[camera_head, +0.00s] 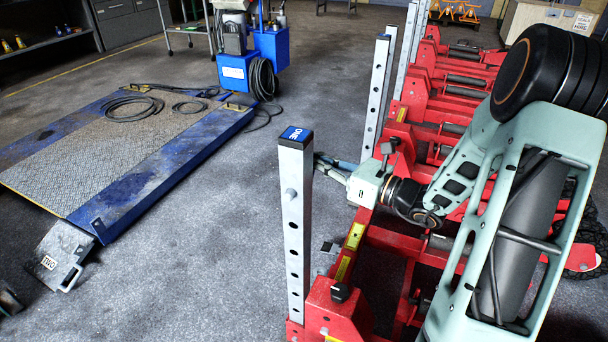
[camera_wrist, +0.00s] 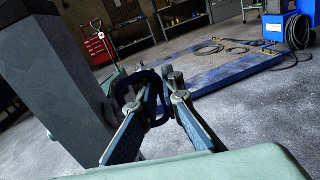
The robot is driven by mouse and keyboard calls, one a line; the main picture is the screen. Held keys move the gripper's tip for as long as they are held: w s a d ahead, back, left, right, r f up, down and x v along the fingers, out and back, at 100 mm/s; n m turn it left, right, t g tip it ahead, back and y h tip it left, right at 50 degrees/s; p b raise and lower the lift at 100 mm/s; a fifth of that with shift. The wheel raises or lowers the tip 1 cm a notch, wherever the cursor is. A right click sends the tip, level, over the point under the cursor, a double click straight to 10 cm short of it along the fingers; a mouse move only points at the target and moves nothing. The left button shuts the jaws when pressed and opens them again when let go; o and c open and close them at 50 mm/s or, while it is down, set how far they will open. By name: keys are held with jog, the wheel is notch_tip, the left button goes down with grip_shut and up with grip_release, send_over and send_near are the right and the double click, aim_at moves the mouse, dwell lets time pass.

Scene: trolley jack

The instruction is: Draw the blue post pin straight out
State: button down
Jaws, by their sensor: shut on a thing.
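The near post (camera_head: 294,220) is an upright grey square tube with holes and a blue cap marked "ONE". My gripper (camera_head: 319,162) reaches in from the right, its fingertips beside the post's upper part. In the wrist view the post (camera_wrist: 62,85) stands close on the left. There the dark blue looped handle of the post pin (camera_wrist: 159,120) lies between the fingers of my gripper (camera_wrist: 168,82), which are shut on it. In the head view a small grey stub sticks out of the post's near face. The pin's shaft is hidden, so I cannot tell how deep it sits.
Red jack frames (camera_head: 365,240) with more posts (camera_head: 376,95) stand in a row under and behind my arm. A blue-edged platform (camera_head: 130,190) with hoses lies on the floor at left, and a blue machine (camera_head: 268,50) stands behind.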

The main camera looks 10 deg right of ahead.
jog(key=shift+w, duration=0.15)
jog(key=w+d+p, duration=0.1)
jog(key=w+d, duration=0.4)
jog(key=w, duration=0.2)
jog(key=shift+w, duration=0.2)
dwell(0.9)
jog(key=shift+p, duration=0.3)
jog(key=shift+w+d+r+p, duration=0.45)
jog(key=shift+w+r+p, duration=0.05)
jog(key=shift+w, duration=0.15)
jog(key=shift+w+d+r+p, duration=0.45)
jog(key=shift+w+r, duration=0.05)
jog(key=shift+w, duration=0.1)
